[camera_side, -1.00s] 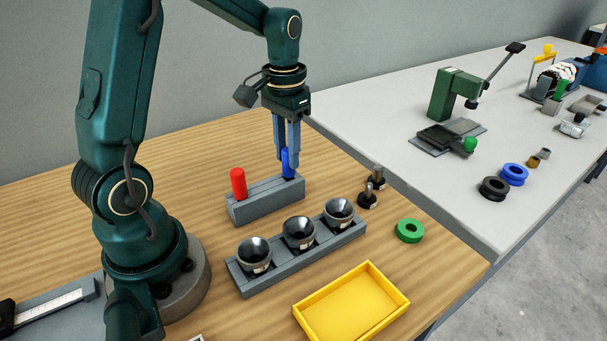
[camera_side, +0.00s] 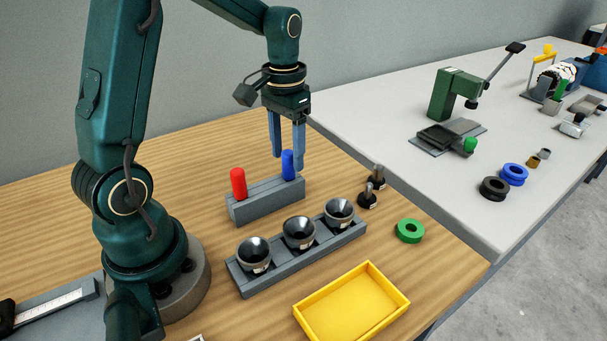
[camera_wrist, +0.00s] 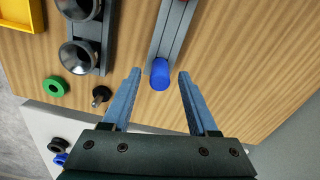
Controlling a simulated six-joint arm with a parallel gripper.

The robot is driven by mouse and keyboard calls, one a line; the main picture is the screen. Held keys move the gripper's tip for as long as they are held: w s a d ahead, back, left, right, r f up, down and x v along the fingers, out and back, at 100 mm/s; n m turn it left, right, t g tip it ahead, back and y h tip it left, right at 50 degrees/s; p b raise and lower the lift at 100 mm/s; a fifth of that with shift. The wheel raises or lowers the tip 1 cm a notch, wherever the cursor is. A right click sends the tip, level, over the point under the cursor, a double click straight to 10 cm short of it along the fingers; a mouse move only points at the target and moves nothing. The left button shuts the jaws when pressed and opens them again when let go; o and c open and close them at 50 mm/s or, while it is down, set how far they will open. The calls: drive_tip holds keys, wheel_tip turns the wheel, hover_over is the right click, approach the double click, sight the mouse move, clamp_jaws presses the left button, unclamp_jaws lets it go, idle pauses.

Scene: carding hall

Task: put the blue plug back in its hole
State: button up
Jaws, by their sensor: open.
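The blue plug (camera_side: 288,165) stands upright at the right end of the grey block (camera_side: 264,201), seated in it as far as I can see. It also shows in the wrist view (camera_wrist: 160,75) at the end of the block. The red plug (camera_side: 238,183) stands at the left part of the same block. In the wrist view the blue plug is ahead of the fingertips (camera_wrist: 158,73), apart from both. The hole itself is hidden.
A grey rack (camera_side: 296,258) with three dark funnel cups stands in front of the block. A white table (camera_side: 440,185) with a green press adjoins on the right.

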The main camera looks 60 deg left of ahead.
drive_tip(key=shift+r, duration=6)
drive_tip(key=s+d+f+m+t, duration=0.2)
drive_tip(key=s+d+f+t, duration=0.3)
drive_tip(key=s+d, duration=0.5)
drive_tip(key=shift+s+d+t, duration=0.3)
drive_tip(key=shift+s, duration=0.25)
